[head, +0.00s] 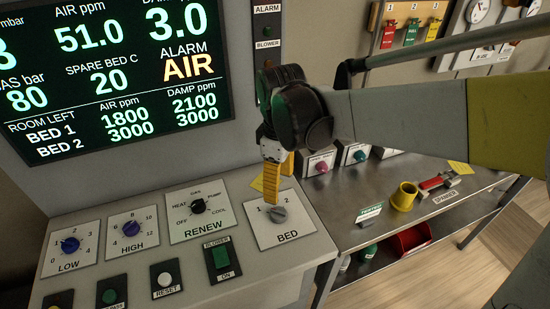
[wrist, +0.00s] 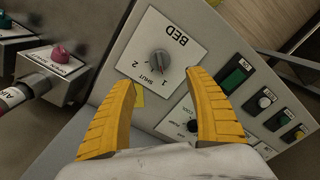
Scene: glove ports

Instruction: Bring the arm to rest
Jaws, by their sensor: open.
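My gripper (head: 276,186) hangs above the BED panel at the right end of the sloping console, fingers pointing down. In the wrist view its two yellow fingers (wrist: 160,82) stand wide apart with nothing between them. The grey BED knob (head: 278,214) sits on a white plate just below the fingertips in the head view. In the wrist view the knob (wrist: 160,62) shows beyond the gap between the fingers, apparently clear of both. My arm reaches in from the right of the head view.
A display (head: 115,75) rises behind the console. The RENEW knob (head: 198,206) and green BLOWER switch (head: 221,256) are left of the BED plate. A steel bench (head: 350,235) to the right bears a yellow cup (head: 404,196) and a red-handled tool (head: 437,182).

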